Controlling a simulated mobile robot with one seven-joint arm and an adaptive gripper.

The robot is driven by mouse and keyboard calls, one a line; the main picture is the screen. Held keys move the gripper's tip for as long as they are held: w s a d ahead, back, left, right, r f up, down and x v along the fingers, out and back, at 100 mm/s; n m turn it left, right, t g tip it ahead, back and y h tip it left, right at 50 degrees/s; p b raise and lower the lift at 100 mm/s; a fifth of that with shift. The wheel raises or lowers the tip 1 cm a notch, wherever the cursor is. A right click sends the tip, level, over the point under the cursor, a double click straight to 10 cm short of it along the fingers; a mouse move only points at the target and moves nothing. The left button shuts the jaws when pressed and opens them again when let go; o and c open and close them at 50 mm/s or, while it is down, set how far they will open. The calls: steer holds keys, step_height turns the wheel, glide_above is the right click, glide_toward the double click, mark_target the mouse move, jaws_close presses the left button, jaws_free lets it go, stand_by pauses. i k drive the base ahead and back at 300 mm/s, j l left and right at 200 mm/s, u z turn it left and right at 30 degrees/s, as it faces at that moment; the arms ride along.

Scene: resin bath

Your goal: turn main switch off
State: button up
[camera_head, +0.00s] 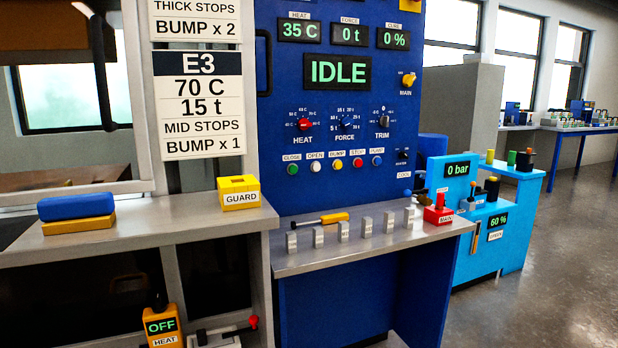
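The main switch (408,79) is a small yellow-orange rotary knob above the label MAIN (406,93), at the upper right of the blue control panel (300,180). Its handle looks slanted, but its exact setting is too small to tell. The panel's displays are lit: 35 C under HEAT (299,31), 0 t under FORCE (348,34), 0 % under CURE (393,39), and a large IDLE display (337,72). My gripper is not in view.
Below are HEAT, FORCE and TRIM knobs and a row of coloured buttons (336,165). A metal shelf (380,245) juts out beneath, holding several grey blocks, a yellow-handled tool (322,221) and a red box (438,214). Open floor (540,280) lies at the right.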

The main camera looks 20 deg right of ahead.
mark_target(408, 80)
steer(key=i+l, duration=0.1)
steer(key=l, duration=0.3)
steer(key=i+l, duration=0.1)
steer(key=l, duration=0.3)
steer(key=i+l, duration=0.1)
steer(key=l, duration=0.3)
steer(key=i+l, duration=0.15)
steer(key=l, duration=0.2)
